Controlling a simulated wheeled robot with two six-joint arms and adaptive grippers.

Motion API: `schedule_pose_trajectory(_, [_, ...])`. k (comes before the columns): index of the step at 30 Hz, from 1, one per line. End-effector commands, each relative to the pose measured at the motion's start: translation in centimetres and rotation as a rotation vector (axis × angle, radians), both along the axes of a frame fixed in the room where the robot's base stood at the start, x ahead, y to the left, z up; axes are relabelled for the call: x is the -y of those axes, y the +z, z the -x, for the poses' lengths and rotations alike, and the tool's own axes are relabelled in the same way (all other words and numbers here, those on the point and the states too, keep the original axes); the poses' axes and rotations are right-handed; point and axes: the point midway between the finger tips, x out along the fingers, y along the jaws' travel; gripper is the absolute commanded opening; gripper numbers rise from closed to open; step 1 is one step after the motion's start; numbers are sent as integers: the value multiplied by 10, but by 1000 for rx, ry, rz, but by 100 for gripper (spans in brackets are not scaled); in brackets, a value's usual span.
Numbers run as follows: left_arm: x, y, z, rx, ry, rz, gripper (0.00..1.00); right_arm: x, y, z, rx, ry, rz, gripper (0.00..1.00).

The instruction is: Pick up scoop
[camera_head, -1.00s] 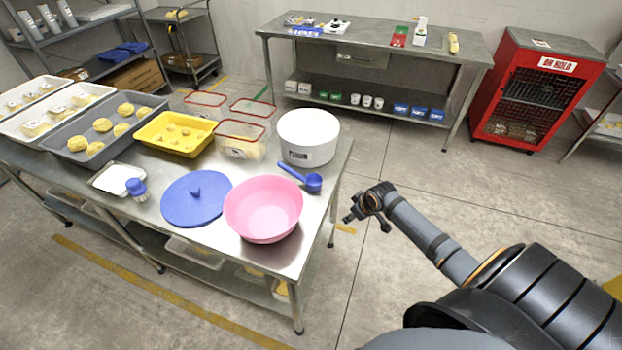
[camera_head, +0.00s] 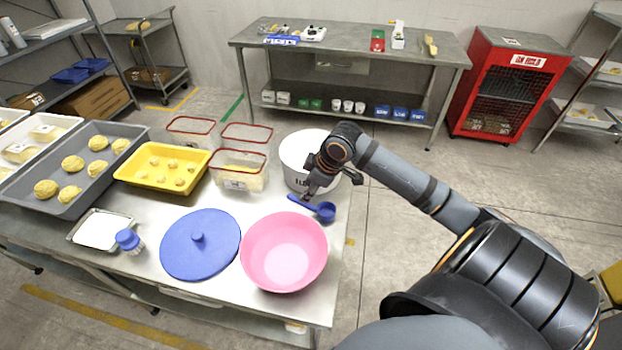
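The blue scoop (camera_head: 326,213) lies on the steel table (camera_head: 190,310) near its right edge, between the white tub (camera_head: 290,155) and the pink bowl (camera_head: 284,252). Its handle points up and left. My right gripper (camera_head: 307,193) hangs just above the handle, pointing down, in front of the white tub. It covers part of the tub. The fingers are small and dark, so I cannot tell how far they are apart or whether they touch the handle. My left gripper is out of view.
A blue lid (camera_head: 200,250) lies left of the pink bowl. Red-rimmed clear containers (camera_head: 240,165), a yellow tray (camera_head: 162,170) and a grey dough tray (camera_head: 65,190) stand farther left and back. Floor is clear right of the table.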

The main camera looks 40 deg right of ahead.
Motion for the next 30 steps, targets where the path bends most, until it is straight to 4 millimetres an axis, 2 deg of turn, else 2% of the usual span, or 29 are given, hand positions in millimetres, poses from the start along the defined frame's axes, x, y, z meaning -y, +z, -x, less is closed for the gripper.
schedule_pose_trajectory(6, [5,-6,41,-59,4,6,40,-4,-20,-9,3,-3,-9,44])
schedule_pose_trajectory(9, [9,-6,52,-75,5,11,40,-5,-34,-15,1,-4,-7,44])
schedule_pose_trajectory(13, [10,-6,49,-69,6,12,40,-6,-46,-20,1,-2,-3,44])
schedule_pose_trajectory(20, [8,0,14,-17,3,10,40,-7,-56,-25,0,-4,-5,44])
schedule_pose_trajectory(25, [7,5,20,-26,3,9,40,-9,-83,-38,0,-3,-6,44])
schedule_pose_trajectory(30, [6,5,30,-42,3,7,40,-9,-96,-42,1,-1,-1,44])
